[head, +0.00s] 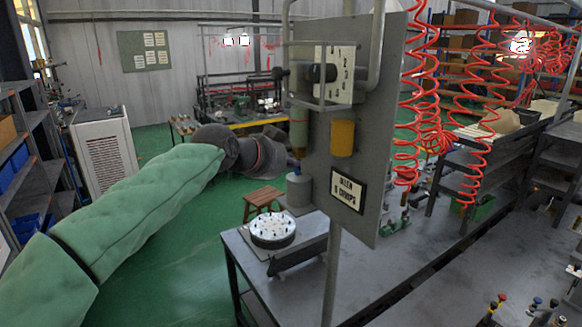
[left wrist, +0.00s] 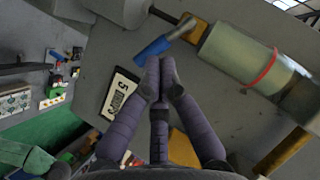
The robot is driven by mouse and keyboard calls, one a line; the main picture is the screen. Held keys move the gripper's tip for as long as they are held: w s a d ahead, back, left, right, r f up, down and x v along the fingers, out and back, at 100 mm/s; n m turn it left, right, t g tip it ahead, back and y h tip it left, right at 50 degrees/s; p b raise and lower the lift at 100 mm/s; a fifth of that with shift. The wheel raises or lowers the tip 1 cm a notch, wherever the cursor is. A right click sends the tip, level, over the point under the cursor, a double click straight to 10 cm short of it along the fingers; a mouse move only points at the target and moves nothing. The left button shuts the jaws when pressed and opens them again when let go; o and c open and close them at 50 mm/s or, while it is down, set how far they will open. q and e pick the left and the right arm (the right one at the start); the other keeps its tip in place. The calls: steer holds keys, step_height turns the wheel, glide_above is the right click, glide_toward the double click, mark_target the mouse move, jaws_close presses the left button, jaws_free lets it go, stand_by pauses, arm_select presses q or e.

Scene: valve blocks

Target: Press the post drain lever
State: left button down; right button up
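In the left wrist view a lever with a blue handle (left wrist: 154,50) and a bare metal arm comes off a small yellow valve body (left wrist: 193,29). My left gripper (left wrist: 161,68) has its fingertips together just by the blue handle; I cannot tell whether they touch it. Nothing shows between the fingers. In the head view the left gripper (head: 270,155) is just left of the grey board (head: 378,140) on the post (head: 332,270). The lever cannot be made out there. My right gripper is not in view.
A grey-green cylinder with a red ring (left wrist: 245,62) lies right of the lever. The board bears a yellow block (head: 343,138) and a label plate (head: 348,190). A bench with a round white-topped part (head: 272,230) stands below. Red coiled hoses (head: 425,120) hang at right.

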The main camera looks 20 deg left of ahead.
arm_select(q)
steer(key=shift+w+a+f+m+t+y+b, duration=0.1)
steer(key=shift+f+m+t+y+b, duration=0.6)
steer(key=shift+b, duration=1.6)
steer(key=shift+w+a+f+m+t+y+b, duration=0.1)
steer(key=shift+f+m+t+y+b, duration=0.1)
steer(key=shift+f+m+t+b, duration=1.5)
steer(key=shift+w+a+r+g+b, duration=0.15)
steer(key=shift+r+b, duration=0.15)
steer(key=shift+b, duration=0.4)
steer(key=shift+s+r+g+b, duration=0.15)
steer(key=shift+r+b, duration=0.15)
steer(key=shift+b, duration=0.35)
steer(key=shift+w+a+f+b, duration=0.15)
steer(key=shift+w+f+b, duration=0.1)
steer(key=shift+b, duration=0.1)
